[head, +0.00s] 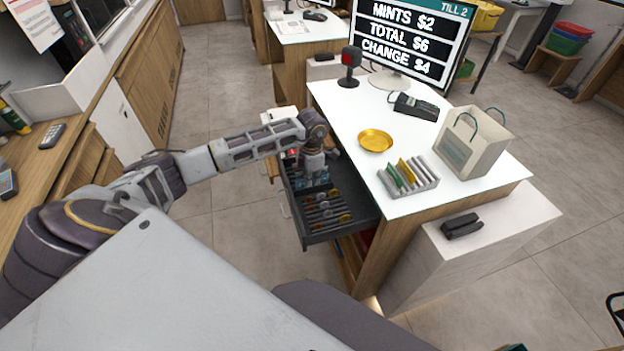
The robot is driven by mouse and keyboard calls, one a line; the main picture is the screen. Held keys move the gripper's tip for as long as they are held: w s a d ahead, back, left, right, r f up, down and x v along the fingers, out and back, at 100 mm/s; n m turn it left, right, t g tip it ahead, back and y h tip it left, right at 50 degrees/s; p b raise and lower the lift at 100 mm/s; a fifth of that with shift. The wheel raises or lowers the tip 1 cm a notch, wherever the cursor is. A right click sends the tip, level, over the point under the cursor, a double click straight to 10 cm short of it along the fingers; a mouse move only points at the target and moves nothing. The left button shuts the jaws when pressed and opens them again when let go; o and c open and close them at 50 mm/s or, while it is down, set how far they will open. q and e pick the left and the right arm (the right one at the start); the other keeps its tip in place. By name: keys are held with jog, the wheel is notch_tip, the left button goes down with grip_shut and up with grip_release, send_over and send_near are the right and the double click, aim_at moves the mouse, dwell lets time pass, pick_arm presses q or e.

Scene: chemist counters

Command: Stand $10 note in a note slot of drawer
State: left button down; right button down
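The open till drawer (316,237) is dark grey and sticks out from the left side of the white counter. Its near part has sloped compartments with coins (323,205). My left gripper (316,180) points down into the far part of the drawer, where the note slots seem to be. The arm and wrist hide much of that part. Small pale blue and red patches show around the fingers, too small to identify as a $10 note. I cannot tell whether the fingers are open or hold anything. My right gripper is out of view.
On the white counter (468,190) stand a gold dish (375,140), a grey rack (425,183) with green and yellow upright pieces, a paper bag (470,150), a card reader (415,107) and a till screen (410,38) reading change $4. Floor left of the drawer is clear.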

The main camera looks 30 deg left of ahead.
pick_arm(q)
jog(key=c, duration=1.6)
grip_release()
jog(key=shift+o, duration=0.2)
jog(key=shift+r, duration=0.1)
notch_tip(320, 180, up, 12)
notch_tip(320, 180, up, 8)
jog(key=p, duration=0.4)
jog(key=shift+f, duration=0.2)
dwell(0.9)
